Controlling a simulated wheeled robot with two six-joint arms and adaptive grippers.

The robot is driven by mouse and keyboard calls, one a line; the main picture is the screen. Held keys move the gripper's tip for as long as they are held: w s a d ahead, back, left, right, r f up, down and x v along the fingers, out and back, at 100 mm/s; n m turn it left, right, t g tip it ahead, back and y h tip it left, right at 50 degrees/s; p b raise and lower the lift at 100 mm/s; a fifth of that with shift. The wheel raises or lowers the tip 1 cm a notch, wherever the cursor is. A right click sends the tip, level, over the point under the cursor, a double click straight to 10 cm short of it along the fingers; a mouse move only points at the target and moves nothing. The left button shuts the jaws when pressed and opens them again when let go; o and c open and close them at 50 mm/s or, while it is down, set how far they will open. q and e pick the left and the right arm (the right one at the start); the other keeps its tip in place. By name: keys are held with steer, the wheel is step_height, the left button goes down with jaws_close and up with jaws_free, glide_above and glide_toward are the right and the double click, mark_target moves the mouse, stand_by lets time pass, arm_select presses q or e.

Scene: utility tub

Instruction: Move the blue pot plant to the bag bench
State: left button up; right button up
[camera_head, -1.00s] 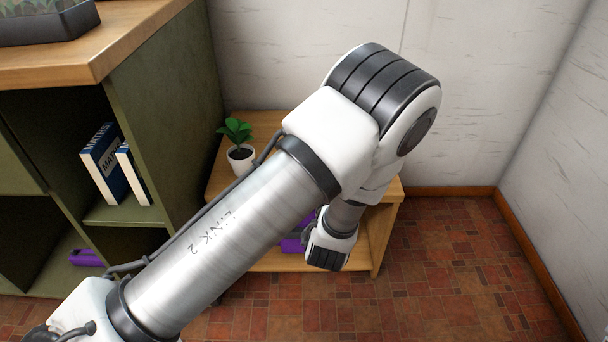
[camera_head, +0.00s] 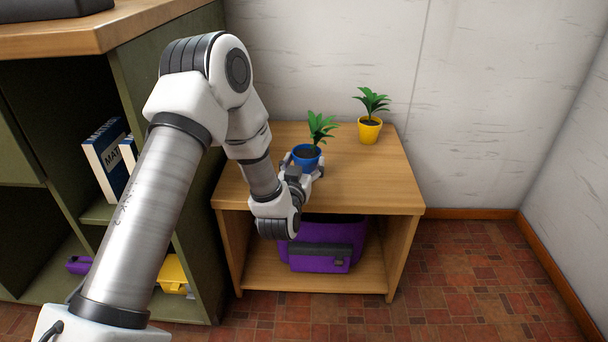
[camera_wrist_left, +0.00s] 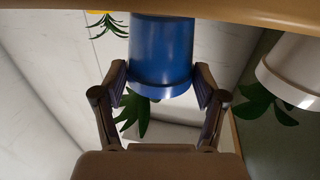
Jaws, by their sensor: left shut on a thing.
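The blue pot plant (camera_head: 306,160), a blue pot with green leaves, is upright over the middle of the wooden bag bench top (camera_head: 372,185). My left gripper (camera_head: 304,169) is shut on the blue pot, with one finger on each side. The left wrist view shows the blue pot (camera_wrist_left: 162,50) between the fingers (camera_wrist_left: 160,86), upside down. The pot's base is at the bench top; I cannot tell whether it touches. My right gripper is not in view.
A yellow pot plant (camera_head: 370,130) stands at the bench's back right. A white pot (camera_wrist_left: 292,70) shows in the wrist view; my arm hides it in the head view. A purple bag (camera_head: 320,258) sits on the lower shelf. A green shelf unit (camera_head: 168,125) borders the left.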

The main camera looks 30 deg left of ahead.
arm_select(q)
step_height(320, 180, down, 2)
steer(key=shift+w, duration=0.1)
steer(key=shift+r, duration=0.25)
steer(key=o, duration=1)
steer(key=shift+f, duration=0.2)
steer(key=shift+c, duration=0.2)
steer(key=o, duration=0.4)
steer(key=shift+o, duration=0.2)
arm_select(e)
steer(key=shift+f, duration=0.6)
arm_select(q)
steer(key=shift+r, duration=0.15)
